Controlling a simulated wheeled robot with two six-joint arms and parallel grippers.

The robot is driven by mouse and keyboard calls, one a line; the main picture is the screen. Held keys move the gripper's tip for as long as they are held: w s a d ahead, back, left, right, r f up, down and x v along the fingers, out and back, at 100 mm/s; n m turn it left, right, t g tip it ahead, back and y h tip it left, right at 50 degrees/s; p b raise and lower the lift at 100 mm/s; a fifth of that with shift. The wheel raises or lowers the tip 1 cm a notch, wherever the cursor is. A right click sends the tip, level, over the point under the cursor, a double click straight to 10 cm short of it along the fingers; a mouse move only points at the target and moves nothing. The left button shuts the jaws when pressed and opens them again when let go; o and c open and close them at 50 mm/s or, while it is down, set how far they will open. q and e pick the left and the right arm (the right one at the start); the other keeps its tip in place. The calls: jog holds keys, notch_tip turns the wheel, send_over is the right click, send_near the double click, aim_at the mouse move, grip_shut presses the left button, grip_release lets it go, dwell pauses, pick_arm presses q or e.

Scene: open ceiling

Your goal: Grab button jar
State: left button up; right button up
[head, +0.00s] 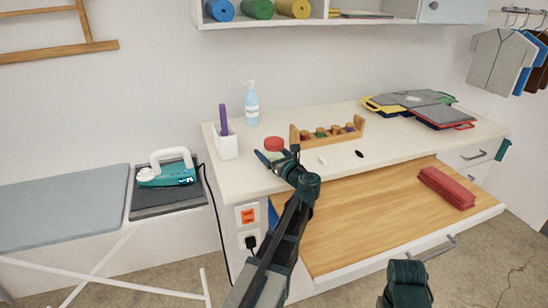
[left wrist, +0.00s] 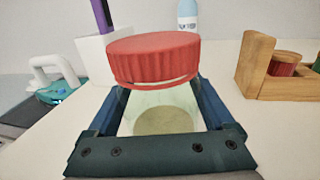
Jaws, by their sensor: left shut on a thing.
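The button jar has a red ribbed lid (head: 275,144) and stands on the white counter (head: 240,182) near its left end. In the left wrist view the jar (left wrist: 155,60) is close up, with a pale, clear body below the lid. My left gripper (head: 270,157) is shut on the jar, its blue fingers on both sides of the body just below the lid. The jar looks upright. Part of its body is hidden by the gripper in the head view. My right gripper is not in view; only a piece of my right arm shows at the bottom.
A white cup with a purple item (head: 226,146) stands left of the jar, and a blue spray bottle (head: 252,108) behind it. A wooden rack (head: 328,133) of spools is to the right. Below is a pulled-out wooden board (head: 370,215) with folded red cloth (head: 446,187).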

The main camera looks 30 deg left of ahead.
aim_at(270, 138)
pick_arm(q)
jog(key=c, duration=0.3)
jog(key=shift+c, duration=0.2)
notch_tip(270, 138, up, 2)
jog(key=shift+p, duration=1)
notch_tip(270, 138, up, 2)
jog(key=shift+r+p, duration=0.1)
jog(key=shift+p, duration=0.95)
jog(key=s+d, duration=0.2)
jog(key=d, duration=1.4)
jog(key=shift+r+p, duration=0.4)
jog(key=shift+p, duration=0.05)
